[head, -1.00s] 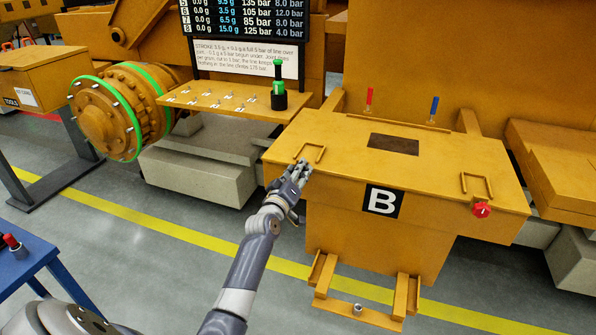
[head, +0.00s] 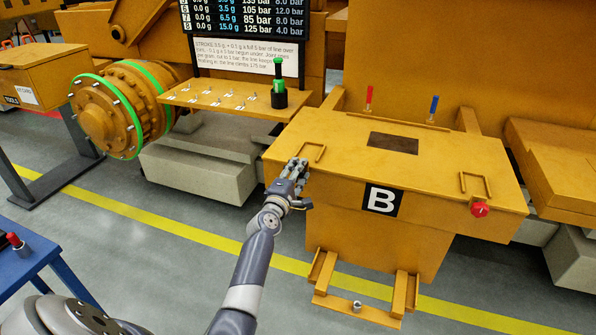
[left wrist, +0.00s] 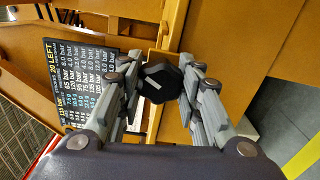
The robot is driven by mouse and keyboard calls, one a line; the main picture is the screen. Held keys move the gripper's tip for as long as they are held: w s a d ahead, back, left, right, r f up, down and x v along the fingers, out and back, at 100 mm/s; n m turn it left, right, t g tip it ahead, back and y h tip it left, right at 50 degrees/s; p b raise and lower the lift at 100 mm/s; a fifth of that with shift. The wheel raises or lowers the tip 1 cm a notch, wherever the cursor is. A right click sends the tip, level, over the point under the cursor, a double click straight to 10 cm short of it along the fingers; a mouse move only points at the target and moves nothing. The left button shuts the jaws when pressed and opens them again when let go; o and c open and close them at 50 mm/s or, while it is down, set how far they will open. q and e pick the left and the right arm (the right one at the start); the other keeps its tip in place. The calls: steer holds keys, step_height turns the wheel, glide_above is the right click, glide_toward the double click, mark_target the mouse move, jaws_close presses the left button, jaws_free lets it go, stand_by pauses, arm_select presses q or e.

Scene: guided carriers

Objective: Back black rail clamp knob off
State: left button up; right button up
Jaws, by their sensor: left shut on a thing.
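The black knob (left wrist: 161,80) shows in the left wrist view, with a pale slanting mark on its face. It sits between the fingers of my left gripper (left wrist: 160,86), which is shut on it from both sides. In the head view my left gripper (head: 297,168) is at the front left corner of the yellow carrier (head: 440,165) marked B, beside the left handle. There the gripper hides the knob. My right gripper is not in view.
A red knob (head: 480,209) sits at the carrier's right front. A shelf (head: 215,98) with a green-and-black tool (head: 279,88) stands behind to the left, under a pressure board (head: 245,25). A blue table (head: 30,255) is at left. The floor in front is open.

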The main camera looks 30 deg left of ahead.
arm_select(q)
steer(key=shift+n, duration=1.7)
steer(key=shift+f, duration=0.1)
steer(key=o, duration=1.1)
steer(key=shift+c, duration=0.2)
steer(key=v, duration=1.2)
